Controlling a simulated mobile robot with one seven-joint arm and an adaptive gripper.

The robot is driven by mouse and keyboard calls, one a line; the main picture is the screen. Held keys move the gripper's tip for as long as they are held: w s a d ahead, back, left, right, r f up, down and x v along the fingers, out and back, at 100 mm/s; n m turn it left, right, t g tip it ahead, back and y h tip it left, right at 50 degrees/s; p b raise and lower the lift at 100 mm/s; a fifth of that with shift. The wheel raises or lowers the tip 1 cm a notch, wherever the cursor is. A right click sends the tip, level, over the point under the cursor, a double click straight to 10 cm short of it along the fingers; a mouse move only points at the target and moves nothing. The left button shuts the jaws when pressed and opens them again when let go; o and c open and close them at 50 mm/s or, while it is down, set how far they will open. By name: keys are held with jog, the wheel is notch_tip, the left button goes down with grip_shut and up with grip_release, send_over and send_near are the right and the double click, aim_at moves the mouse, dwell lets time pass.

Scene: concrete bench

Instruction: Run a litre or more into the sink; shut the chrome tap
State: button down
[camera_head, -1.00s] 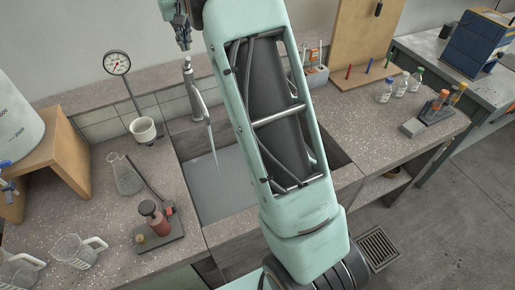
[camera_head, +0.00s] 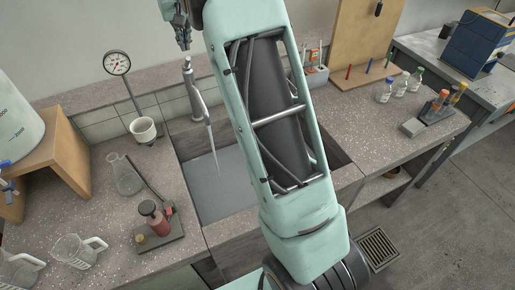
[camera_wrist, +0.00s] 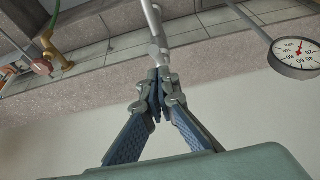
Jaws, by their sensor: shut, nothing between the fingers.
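The chrome tap (camera_head: 193,92) stands at the back edge of the sink (camera_head: 222,185). A thin stream of water (camera_head: 214,145) runs down from its spout into the basin. My gripper (camera_head: 184,45) is above the top of the tap, with its fingers shut and empty. In the wrist view, the closed fingertips (camera_wrist: 158,80) meet the view of the chrome tap (camera_wrist: 155,30) at its upper end; I cannot tell whether they touch it. My arm hides the right part of the sink.
A brass tap with a red handle (camera_wrist: 50,45) shows in the wrist view. A dial gauge (camera_head: 117,63) stands left of the sink, above a white cup (camera_head: 143,130). A flask (camera_head: 125,177) and beakers (camera_head: 78,250) stand on the left counter. Bottles (camera_head: 400,85) stand at right.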

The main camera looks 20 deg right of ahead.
aim_at(189, 61)
notch_tip(189, 61, down, 8)
jog(key=b, duration=0.5)
jog(key=shift+f, duration=0.1)
notch_tip(189, 61, up, 7)
jog(key=p, duration=0.5)
jog(key=shift+f, duration=0.1)
jog(key=shift+d, duration=0.1)
dwell(0.3)
